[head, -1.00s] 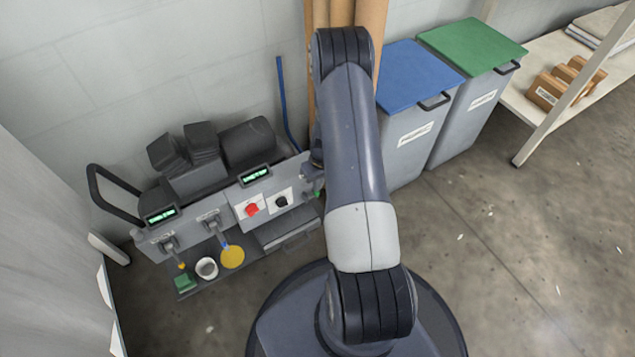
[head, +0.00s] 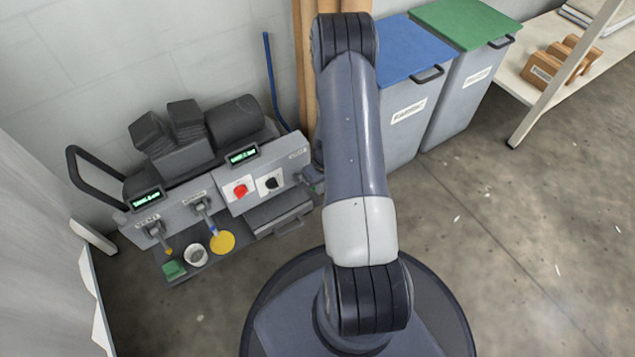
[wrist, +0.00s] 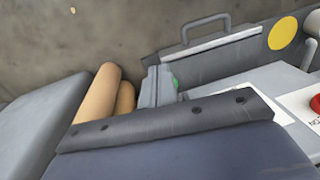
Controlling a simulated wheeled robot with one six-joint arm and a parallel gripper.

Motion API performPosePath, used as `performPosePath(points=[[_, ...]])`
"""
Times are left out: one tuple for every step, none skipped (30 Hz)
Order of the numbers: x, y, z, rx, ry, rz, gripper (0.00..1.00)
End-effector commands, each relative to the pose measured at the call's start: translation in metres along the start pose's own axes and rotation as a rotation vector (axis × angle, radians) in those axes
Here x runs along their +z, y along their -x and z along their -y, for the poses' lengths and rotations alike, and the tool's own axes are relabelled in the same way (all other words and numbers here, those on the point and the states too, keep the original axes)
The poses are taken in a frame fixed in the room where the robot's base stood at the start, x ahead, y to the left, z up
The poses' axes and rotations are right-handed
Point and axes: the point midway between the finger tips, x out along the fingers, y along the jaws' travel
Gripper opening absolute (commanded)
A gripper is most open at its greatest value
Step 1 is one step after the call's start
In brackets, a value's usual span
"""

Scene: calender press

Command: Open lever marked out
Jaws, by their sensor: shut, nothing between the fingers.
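The grey press (head: 175,205) stands against the wall at left in the head view. A lever with a yellow end (head: 156,232) and a lever with a blue end (head: 206,210) hang from its front. Their labels are too small to read surely. Another small label (head: 298,153) sits at the panel's right end, above a partly hidden part with a green spot. The green spot (wrist: 175,82) also shows in the wrist view. I cannot tell which lever is marked out. My gripper's fingers do not show in either view; my arm hides the area behind it.
A red knob (head: 239,190) and black knob (head: 271,183) sit on the panel. A yellow disc (head: 222,243), white cup (head: 196,255) and green block (head: 173,270) are below. Cardboard tubes (head: 304,60) and a blue-lidded bin (head: 405,100) stand right.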

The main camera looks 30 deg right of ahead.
Motion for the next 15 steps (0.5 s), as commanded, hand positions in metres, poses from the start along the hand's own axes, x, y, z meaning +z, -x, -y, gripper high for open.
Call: performPosePath(points=[[0.002,-0.008,-0.001,0.000,0.000,0.000,0.00],[0.002,-0.010,-0.002,0.000,0.000,0.000,0.00],[0.003,-0.013,-0.002,0.000,0.000,-0.001,0.00],[0.004,-0.015,-0.002,0.000,0.000,-0.001,0.00],[0.004,-0.016,-0.002,0.000,0.000,-0.001,0.00],[0.005,-0.019,-0.003,0.000,0.000,-0.001,0.00],[0.005,-0.020,-0.003,0.000,0.000,-0.001,0.00],[0.005,-0.021,-0.003,0.001,0.000,-0.001,0.00],[0.005,-0.021,-0.003,0.001,0.000,-0.001,0.00],[0.005,-0.021,-0.003,0.001,0.000,-0.001,0.00],[0.005,-0.021,-0.003,0.001,0.000,-0.001,0.00],[0.005,-0.022,-0.003,0.001,0.000,-0.001,0.00],[0.005,-0.021,-0.003,0.001,0.000,-0.001,0.00],[0.005,-0.021,-0.003,0.001,0.000,-0.001,0.00],[0.005,-0.021,-0.003,0.000,0.000,-0.001,0.00]])
